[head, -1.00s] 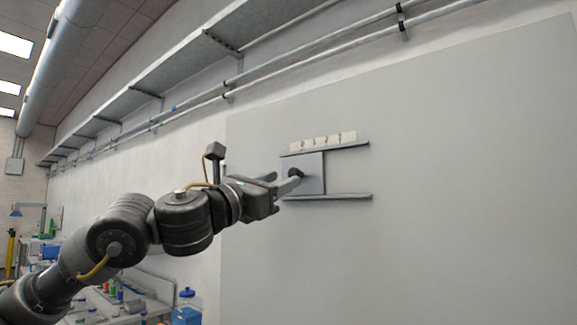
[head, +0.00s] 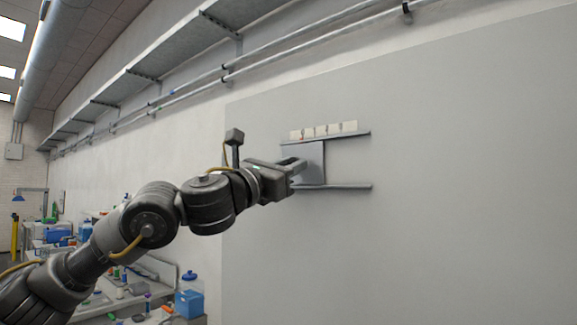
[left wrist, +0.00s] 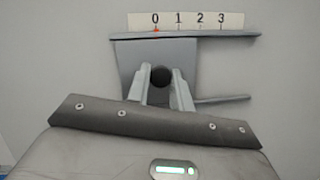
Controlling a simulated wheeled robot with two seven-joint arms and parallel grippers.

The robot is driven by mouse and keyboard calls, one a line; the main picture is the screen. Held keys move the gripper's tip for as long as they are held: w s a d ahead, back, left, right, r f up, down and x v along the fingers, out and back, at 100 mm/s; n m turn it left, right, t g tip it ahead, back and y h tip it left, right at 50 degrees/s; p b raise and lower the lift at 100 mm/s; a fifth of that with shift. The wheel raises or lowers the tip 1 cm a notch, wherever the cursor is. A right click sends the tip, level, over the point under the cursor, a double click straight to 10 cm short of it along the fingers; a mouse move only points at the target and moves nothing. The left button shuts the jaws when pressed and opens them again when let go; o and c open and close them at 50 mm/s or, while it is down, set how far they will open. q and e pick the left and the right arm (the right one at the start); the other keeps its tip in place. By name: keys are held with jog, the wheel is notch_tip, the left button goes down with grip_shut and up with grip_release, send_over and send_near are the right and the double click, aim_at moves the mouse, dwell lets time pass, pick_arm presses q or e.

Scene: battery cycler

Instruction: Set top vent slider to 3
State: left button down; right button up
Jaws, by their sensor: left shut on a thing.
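The vent slider is a grey plate (head: 315,164) between two horizontal rails on the light panel. It sits at the left end of the rails. In the left wrist view the plate (left wrist: 126,62) carries a dark round knob (left wrist: 160,76), and a red pointer (left wrist: 156,30) stands at 0 on the scale (left wrist: 188,21) marked 0, 1, 2, 3. My left gripper (head: 302,164) is at the plate, with its fingers (left wrist: 160,78) on either side of the knob, shut on it. My right gripper is not in view.
The upper rail (head: 350,137) and lower rail (head: 350,187) run right past the plate, and the gap between them is clear. The large panel (head: 460,180) is bare to the right. A cluttered bench with a blue container (head: 189,303) stands low at the left.

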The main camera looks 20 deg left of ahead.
pick_arm(q)
jog(key=s+d+b, duration=0.1)
jog(key=d, duration=0.2)
jog(key=s+d+b, duration=0.1)
jog(key=d, duration=0.2)
jog(key=s+d+b, duration=0.1)
jog(key=d, duration=0.1)
jog(key=shift+s+d, duration=0.3)
jog(key=shift+d, duration=0.1)
jog(key=shift+w+a, duration=0.1)
jog(key=shift+a, duration=0.05)
jog(key=c, duration=1.6)
grip_release()
jog(key=o, duration=0.4)
jog(key=shift+d, duration=0.25)
jog(key=shift+c, duration=0.2)
jog(key=shift+a, duration=0.15)
jog(key=shift+s+a+f+b, duration=0.15)
jog(key=shift+s+f+b, duration=0.05)
jog(key=shift+s+b, duration=0.1)
jog(key=b+v, duration=0.4)
jog(key=v, duration=0.6)
jog(key=shift+s+b, duration=0.15)
jog(key=shift+b, duration=0.2)
jog(key=shift+r, duration=0.15)
